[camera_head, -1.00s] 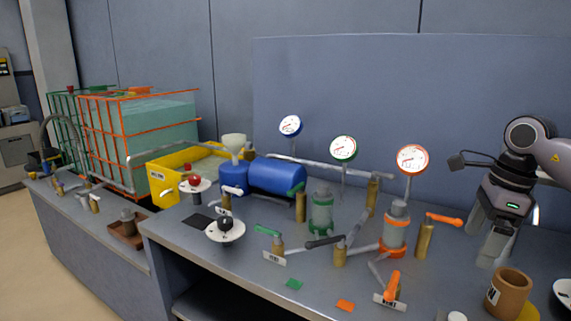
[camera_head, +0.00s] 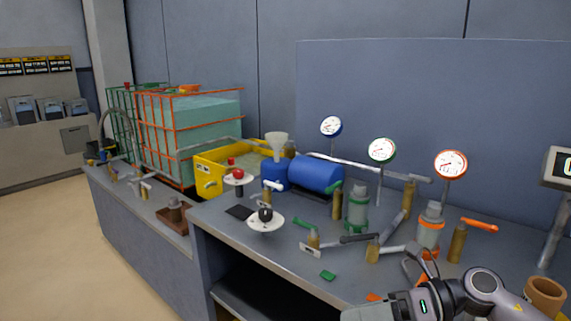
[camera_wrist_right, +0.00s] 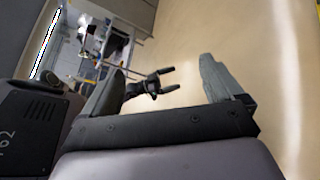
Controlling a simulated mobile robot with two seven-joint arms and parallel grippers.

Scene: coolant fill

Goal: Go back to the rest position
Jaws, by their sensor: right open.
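My right arm crosses the bottom right of the head view, low in front of the bench edge. Its gripper (camera_head: 368,313) points left there and is partly cut off by the frame. In the right wrist view my right gripper (camera_wrist_right: 162,66) has its two grey fingers wide apart with nothing between them. Beyond them, a dark gripper, my left one (camera_wrist_right: 172,79), shows small with its two fingers apart and empty, over the tan floor. My left gripper is not in the head view.
The grey bench (camera_head: 225,215) carries valves, gauges, a blue tank (camera_head: 316,172) and a brown cup (camera_head: 545,296). A yellow bin (camera_head: 208,176) and an orange-caged tank (camera_head: 190,130) stand further left. Open floor (camera_head: 60,240) lies at the left.

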